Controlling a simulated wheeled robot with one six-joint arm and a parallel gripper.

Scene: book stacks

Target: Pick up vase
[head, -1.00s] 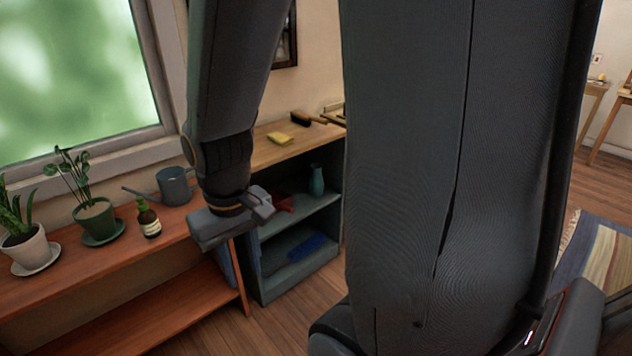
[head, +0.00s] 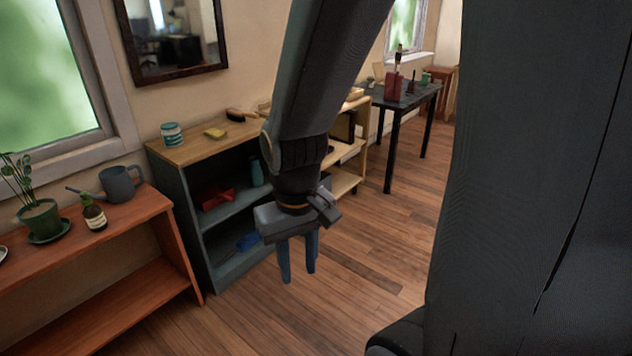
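A teal vase (head: 257,171) stands upright on the upper inner shelf of the dark shelf unit, partly beside my arm in the picture. My gripper (head: 299,278) hangs in front of and to the right of the unit, lower in the picture than the vase and apart from it. Its two blue-grey fingers point down with a narrow gap between them, and nothing is held.
The dark unit (head: 184,222) has a wooden top with a jar (head: 172,135) and a yellow sponge (head: 215,133). A red object (head: 216,198) lies left of the vase. A reddish bench (head: 84,243) stands left. A black table (head: 402,97) stands behind right. Floor in front is clear.

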